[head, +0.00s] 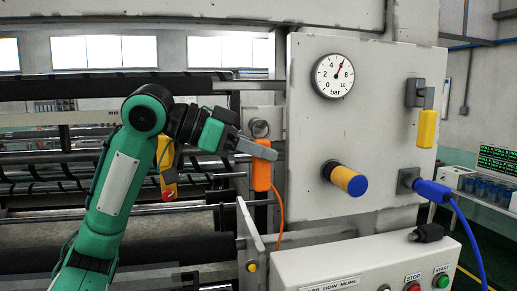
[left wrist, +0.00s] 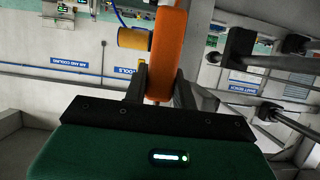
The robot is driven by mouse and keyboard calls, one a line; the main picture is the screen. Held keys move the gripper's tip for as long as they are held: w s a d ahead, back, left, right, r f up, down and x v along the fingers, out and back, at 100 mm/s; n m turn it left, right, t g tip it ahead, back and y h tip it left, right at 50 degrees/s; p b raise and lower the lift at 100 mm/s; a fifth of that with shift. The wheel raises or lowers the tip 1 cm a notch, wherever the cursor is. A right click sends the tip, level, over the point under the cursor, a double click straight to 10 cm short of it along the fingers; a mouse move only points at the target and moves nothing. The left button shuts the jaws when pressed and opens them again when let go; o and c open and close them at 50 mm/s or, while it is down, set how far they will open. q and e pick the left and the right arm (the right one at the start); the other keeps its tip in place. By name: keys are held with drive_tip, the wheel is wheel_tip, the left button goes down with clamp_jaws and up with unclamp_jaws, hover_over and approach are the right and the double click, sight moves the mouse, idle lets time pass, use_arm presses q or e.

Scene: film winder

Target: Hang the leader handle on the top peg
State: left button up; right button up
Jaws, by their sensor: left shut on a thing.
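The orange leader handle (head: 262,174) hangs upright in the head view, with an orange cord running down from its lower end. My left gripper (head: 258,148) is shut on its upper part, coming in from the left. In the left wrist view the handle (left wrist: 166,45) sits between the two fingers (left wrist: 160,88). A round metal fitting (head: 260,128), perhaps the top peg, shows on the grey post just above the fingers. I cannot tell whether the handle touches it. My right gripper is not in view.
A grey panel (head: 310,190) right of the handle carries a pressure gauge (head: 334,76), a yellow-and-blue knob (head: 347,179) and a blue plug (head: 432,190). A yellow pendant (head: 167,165) hangs behind my left arm. Rollers (head: 110,255) lie at left; a button console (head: 370,262) stands below.

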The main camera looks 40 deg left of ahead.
use_arm(q)
drive_tip(key=shift+d+f, duration=0.1)
drive_tip(key=shift+f, duration=0.2)
clamp_jaws()
drive_tip(key=o, duration=1.1)
unclamp_jaws()
drive_tip(key=shift+r, duration=0.1)
